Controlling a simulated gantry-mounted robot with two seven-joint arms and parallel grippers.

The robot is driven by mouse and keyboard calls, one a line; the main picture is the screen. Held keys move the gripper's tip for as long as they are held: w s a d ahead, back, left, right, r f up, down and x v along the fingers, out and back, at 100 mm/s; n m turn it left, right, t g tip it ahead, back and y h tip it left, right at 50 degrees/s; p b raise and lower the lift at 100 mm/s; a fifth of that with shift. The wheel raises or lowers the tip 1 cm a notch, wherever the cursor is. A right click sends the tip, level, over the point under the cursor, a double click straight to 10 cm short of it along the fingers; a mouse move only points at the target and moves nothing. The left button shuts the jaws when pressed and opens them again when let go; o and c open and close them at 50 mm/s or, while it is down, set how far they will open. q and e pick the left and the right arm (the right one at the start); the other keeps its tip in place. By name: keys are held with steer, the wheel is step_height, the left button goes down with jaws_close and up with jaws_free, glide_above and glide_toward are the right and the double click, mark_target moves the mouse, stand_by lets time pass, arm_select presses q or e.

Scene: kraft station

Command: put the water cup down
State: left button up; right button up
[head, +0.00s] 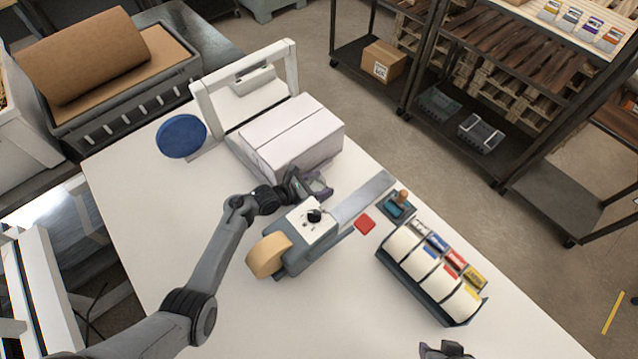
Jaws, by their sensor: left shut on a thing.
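My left gripper (312,187) is shut beside the near right side of the white box, just behind the tape dispenser. A small purple-grey thing (322,192) shows at its fingers; it fits the water cup, but it is mostly hidden and its shape is hard to make out. I cannot tell whether it touches the table. My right gripper (445,349) shows only in part at the bottom edge, and its fingers cannot be made out.
The white box (292,135) stands before a white frame (245,78). The tape dispenser (300,240), red square (365,224), stamp and pad (398,204), and label rack (432,272) are nearby. A blue disc (181,136) is at left. White table (150,220) is clear at left.

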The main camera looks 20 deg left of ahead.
arm_select(q)
steer(key=shift+f, duration=0.5)
steer(key=shift+f, duration=0.1)
steer(key=shift+s+a+f+b, duration=0.15)
steer(key=shift+s+f+b, duration=0.1)
steer(key=shift+f+b, duration=0.4)
steer(key=shift+f, duration=0.15)
steer(key=o, duration=1.1)
steer(key=shift+o, duration=0.3)
steer(key=shift+s+a+r+p, duration=0.2)
steer(key=shift+s+r+p, duration=0.1)
steer(key=shift+r+p, duration=0.2)
steer(key=v, duration=0.3)
steer(key=p+v, duration=0.1)
steer(key=v, duration=0.2)
steer(key=p+v, duration=0.1)
steer(key=v, duration=0.2)
steer(key=shift+w+a+r, duration=0.1)
steer(key=shift+w+r, duration=0.25)
steer(key=shift+s+a+r, duration=0.15)
steer(key=shift+s+r, duration=0.15)
steer(key=shift+s, duration=0.15)
steer(key=shift+r+p, duration=0.15)
steer(key=shift+p, duration=0.15)
